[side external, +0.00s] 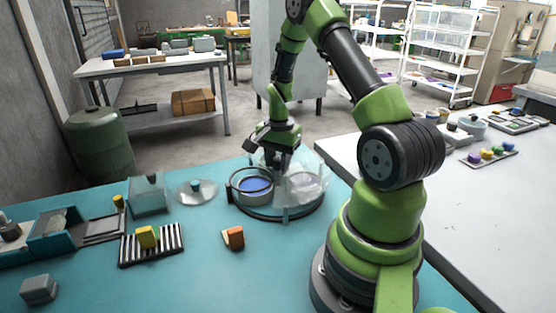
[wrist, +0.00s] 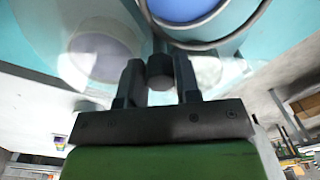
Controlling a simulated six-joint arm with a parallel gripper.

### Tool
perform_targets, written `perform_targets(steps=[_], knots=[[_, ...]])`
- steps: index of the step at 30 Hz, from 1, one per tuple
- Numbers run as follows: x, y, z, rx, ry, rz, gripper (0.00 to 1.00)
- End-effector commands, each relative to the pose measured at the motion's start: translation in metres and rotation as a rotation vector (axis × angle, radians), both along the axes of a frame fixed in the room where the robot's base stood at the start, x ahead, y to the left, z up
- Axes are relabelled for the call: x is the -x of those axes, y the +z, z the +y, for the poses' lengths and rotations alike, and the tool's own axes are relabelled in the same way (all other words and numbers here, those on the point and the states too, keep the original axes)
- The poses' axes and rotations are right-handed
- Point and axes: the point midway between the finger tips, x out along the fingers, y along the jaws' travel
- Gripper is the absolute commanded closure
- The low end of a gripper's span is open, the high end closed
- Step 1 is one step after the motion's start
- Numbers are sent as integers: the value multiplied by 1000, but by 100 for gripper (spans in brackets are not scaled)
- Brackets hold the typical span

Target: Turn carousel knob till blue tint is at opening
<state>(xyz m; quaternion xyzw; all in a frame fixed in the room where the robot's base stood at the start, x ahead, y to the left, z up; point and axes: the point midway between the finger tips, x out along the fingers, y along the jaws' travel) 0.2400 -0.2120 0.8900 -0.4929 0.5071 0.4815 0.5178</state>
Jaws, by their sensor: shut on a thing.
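The carousel (side external: 284,215) stands on the teal table, a round dark-rimmed base with a clear cover. A pot with blue tint (side external: 256,185) sits at its left side, inside a dark ring; the blue also shows at the top of the wrist view (wrist: 185,8). A paler pot (side external: 303,185) shows through the clear cover on the right. My gripper (side external: 279,163) is over the carousel's middle, pointing down. In the wrist view its two fingers (wrist: 158,80) are shut on the dark round knob (wrist: 160,70). The knob is hidden in the side view.
A striped rack (side external: 152,244) holds a yellow block (side external: 147,237). The table's front middle is clear.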

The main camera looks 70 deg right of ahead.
Motion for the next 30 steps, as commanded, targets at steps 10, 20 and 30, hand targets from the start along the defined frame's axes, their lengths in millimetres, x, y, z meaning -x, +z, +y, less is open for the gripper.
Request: perform_targets(steps=[10, 20, 30], knots=[[0, 0, 0, -2, -200, 2, 93], [0, 0, 1, -2, -264, 2, 93], [0, 0, 1, -2, -265, 2, 93]])
